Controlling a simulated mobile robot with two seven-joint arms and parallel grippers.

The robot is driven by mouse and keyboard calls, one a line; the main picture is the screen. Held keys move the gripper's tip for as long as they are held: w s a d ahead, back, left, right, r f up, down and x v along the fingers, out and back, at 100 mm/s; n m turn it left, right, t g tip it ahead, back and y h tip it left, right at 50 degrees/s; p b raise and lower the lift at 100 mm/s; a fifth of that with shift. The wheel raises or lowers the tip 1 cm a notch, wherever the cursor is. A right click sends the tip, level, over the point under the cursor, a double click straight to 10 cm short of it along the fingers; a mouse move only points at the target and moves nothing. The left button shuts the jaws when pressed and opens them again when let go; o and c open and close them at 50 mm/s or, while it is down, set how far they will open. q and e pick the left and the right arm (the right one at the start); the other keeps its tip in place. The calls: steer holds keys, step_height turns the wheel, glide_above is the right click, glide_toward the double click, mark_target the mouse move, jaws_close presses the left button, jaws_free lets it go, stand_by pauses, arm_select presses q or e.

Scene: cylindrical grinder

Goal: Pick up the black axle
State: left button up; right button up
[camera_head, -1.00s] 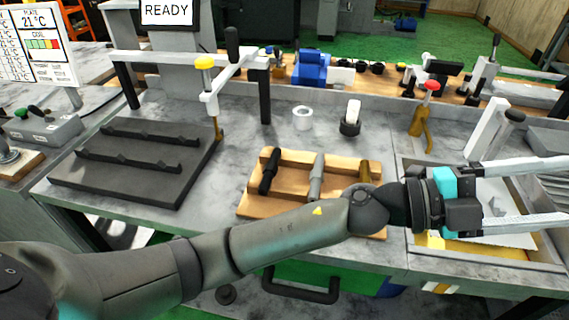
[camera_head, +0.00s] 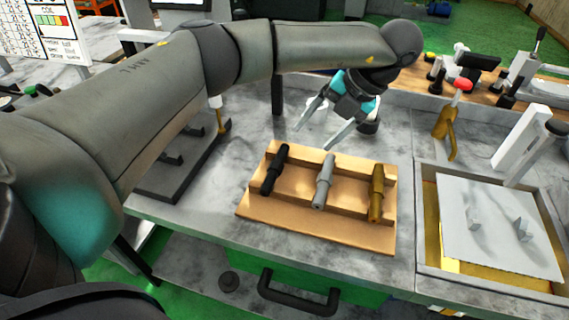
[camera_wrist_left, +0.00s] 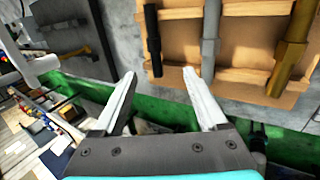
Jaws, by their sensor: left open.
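The black axle (camera_head: 275,169) lies in the left slot of a wooden tray (camera_head: 300,222) on the marble bench, beside a silver axle and a brass one. My left gripper (camera_head: 320,134) is open and empty, behind and above the tray, with its fingers pointing down toward the front left. In the left wrist view the black axle (camera_wrist_left: 153,42) shows at the top, beyond the open fingers (camera_wrist_left: 158,88) and apart from them. My right gripper is in neither view.
A framed tray with a white plate (camera_head: 495,228) is at the right. A dark fixture plate (camera_head: 170,175) is at the left, partly hidden by my arm.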

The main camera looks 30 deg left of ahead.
mark_target(278, 166)
arm_select(q)
steer(key=b+x, duration=0.1)
steer(key=x, duration=0.4)
steer(key=b+x, duration=0.2)
steer(key=x, duration=0.3)
steer(key=a+b+x, duration=0.1)
steer(key=b+x, duration=0.1)
steer(key=x, duration=0.3)
steer(key=shift+r, duration=0.2)
steer(key=shift+c, duration=0.2)
jaws_close()
steer(key=shift+r, duration=0.15)
stand_by(0.5)
